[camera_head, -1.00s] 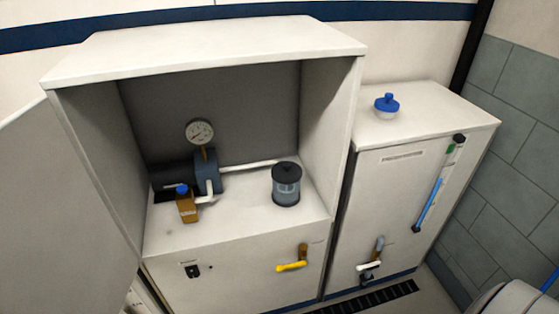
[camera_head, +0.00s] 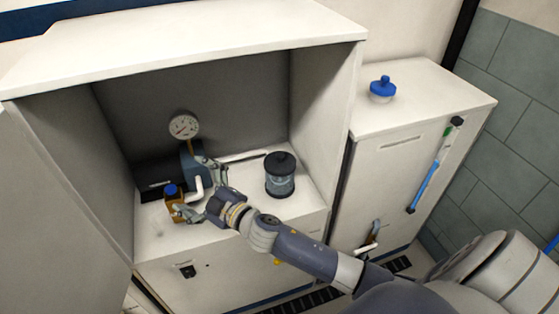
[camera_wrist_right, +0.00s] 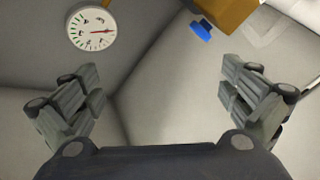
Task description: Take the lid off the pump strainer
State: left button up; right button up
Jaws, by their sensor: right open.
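The pump strainer (camera_head: 280,182) is a clear cylinder standing upright on the cabinet shelf, right of the pump. Its black knobbed lid (camera_head: 282,160) sits on top. My right gripper (camera_head: 198,188) is open and empty. It is left of the strainer, apart from it, in front of the blue-grey pump (camera_head: 191,158) and close to the amber bottle (camera_head: 174,206) with a blue cap. In the right wrist view, the open fingers (camera_wrist_right: 155,85) have the bottle (camera_wrist_right: 222,12) beyond them at upper right. The strainer is not in that view. My left gripper is not in view.
A pressure gauge (camera_head: 184,126) stands above the pump; it also shows in the right wrist view (camera_wrist_right: 91,28). A white pipe (camera_head: 243,156) runs from pump to strainer. The cabinet's side walls and top (camera_head: 190,40) enclose the shelf.

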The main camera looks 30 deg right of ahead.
jog(key=a+r+n+g+y, duration=0.4)
jog(key=a+r+n+y, duration=0.25)
jog(key=n, duration=0.25)
jog(key=n+g+h, duration=0.7)
jog(key=g+h, duration=0.4)
jog(key=h, duration=0.3)
send_over(280, 154)
jog(key=a, duration=0.1)
jog(key=f, duration=0.1)
jog(key=s+f, duration=0.1)
jog(key=f, duration=0.1)
jog(key=shift+f, duration=0.2)
jog(key=shift+d+f+g, duration=0.2)
jog(key=shift+g, duration=0.1)
jog(key=f+b, duration=0.1)
jog(key=f, duration=0.1)
jog(key=f+b, duration=0.2)
jog(key=w+f+b, duration=0.1)
jog(key=f+b, duration=0.1)
jog(key=f, duration=0.1)
jog(key=shift+d, duration=0.3)
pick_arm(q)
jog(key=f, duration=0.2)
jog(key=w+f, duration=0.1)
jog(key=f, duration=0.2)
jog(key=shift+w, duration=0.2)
pick_arm(e)
jog(key=shift+s+r, duration=0.1)
